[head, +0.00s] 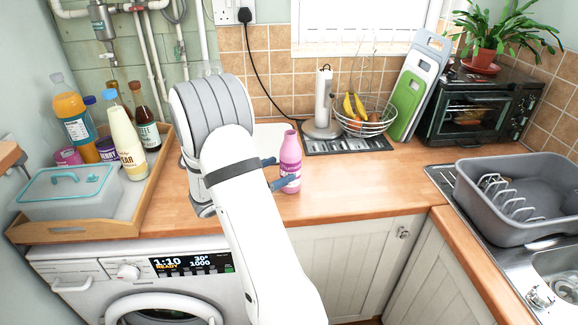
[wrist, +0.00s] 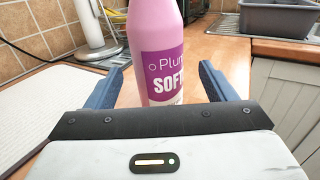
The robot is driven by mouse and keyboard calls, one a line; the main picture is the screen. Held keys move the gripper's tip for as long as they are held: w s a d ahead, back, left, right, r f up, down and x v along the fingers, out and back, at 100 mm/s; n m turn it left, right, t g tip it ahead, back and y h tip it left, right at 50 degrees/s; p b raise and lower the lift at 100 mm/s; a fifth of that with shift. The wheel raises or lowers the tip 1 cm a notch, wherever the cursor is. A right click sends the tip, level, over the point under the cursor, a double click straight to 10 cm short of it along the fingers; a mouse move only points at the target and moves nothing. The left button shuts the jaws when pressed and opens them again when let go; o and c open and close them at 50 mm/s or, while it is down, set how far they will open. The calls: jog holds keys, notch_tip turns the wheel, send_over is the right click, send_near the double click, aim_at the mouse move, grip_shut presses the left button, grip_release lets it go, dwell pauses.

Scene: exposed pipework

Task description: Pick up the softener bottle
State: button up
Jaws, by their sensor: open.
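The softener bottle (head: 290,165) is pink with a purple label and stands upright on the wooden worktop, in front of the fruit basket. In the wrist view the bottle (wrist: 157,50) stands between the two blue fingers, its label reading "SOFT" in part. My gripper (head: 279,172) is open, with one finger on each side of the bottle. In the wrist view my gripper (wrist: 160,82) shows a gap between each finger and the bottle. The bottle's base is hidden behind the gripper body in the wrist view.
A wire fruit basket (head: 366,122) and a paper towel holder (head: 323,105) stand behind the bottle. A wooden tray (head: 150,188) with several bottles is at left. A grey dish rack (head: 515,205) sits by the sink at right. The worktop (head: 375,185) right of the bottle is clear.

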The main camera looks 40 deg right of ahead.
aim_at(282, 168)
jog(key=d+p, duration=0.1)
jog(key=d, duration=0.4)
jog(key=shift+d+f, duration=0.1)
jog(key=shift+f, duration=0.1)
jog(key=shift+w, duration=0.1)
jog(key=shift+c, duration=0.3)
jog(key=c, duration=1.2)
